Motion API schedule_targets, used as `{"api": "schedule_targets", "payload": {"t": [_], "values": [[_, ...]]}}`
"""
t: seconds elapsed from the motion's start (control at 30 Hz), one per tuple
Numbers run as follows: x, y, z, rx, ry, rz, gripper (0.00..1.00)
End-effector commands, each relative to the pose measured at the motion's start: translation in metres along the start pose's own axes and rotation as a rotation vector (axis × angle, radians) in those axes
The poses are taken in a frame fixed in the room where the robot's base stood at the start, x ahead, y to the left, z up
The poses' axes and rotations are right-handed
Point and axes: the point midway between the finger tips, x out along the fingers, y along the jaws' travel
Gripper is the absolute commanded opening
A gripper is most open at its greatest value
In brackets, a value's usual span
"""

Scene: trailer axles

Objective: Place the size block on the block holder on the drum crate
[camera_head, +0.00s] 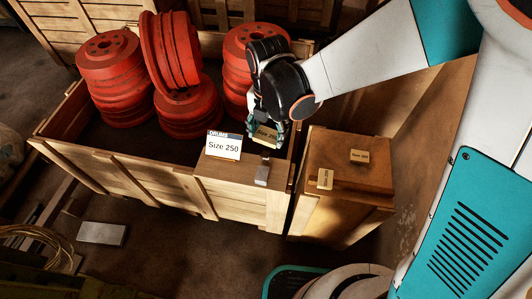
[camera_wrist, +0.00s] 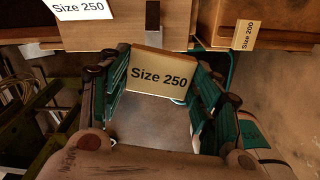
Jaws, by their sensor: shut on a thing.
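My gripper (camera_head: 266,128) is shut on a size block marked "Size 250" (camera_wrist: 159,78). The block also shows at the fingers in the head view (camera_head: 265,133). It is held above the front ledge of the drum crate (camera_head: 215,175). The block holder (camera_head: 263,172), a small grey metal piece, stands on that ledge, just below and beside the held block in the head view. In the wrist view the holder (camera_wrist: 152,20) is beyond the block, apart from it. A white "Size 250" sign (camera_head: 223,146) stands on the ledge left of the holder.
Red drums (camera_head: 111,75) fill the crate in stacks. A wooden box (camera_head: 345,185) to the right carries two more size blocks (camera_head: 325,179), (camera_head: 359,156); one reads "Size 200" in the wrist view (camera_wrist: 247,35). A grey slab (camera_head: 102,233) lies on the floor at left.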

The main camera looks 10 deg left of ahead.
Motion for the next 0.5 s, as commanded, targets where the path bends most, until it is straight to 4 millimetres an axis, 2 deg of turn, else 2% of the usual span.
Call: {"api": "schedule_targets", "payload": {"t": [0.03, 0.1, 0.23, 0.37, 0.5], "values": [[-0.004, 0.004, -0.009, -0.073, 0.000, 0.000, 0.34], [-0.006, 0.007, -0.014, -0.147, 0.000, 0.000, 0.34], [-0.002, 0.011, -0.019, -0.217, 0.000, 0.000, 0.34], [0.021, 0.011, -0.019, -0.227, 0.000, 0.000, 0.34], [0.053, 0.011, -0.018, -0.224, 0.000, 0.000, 0.34]]}}
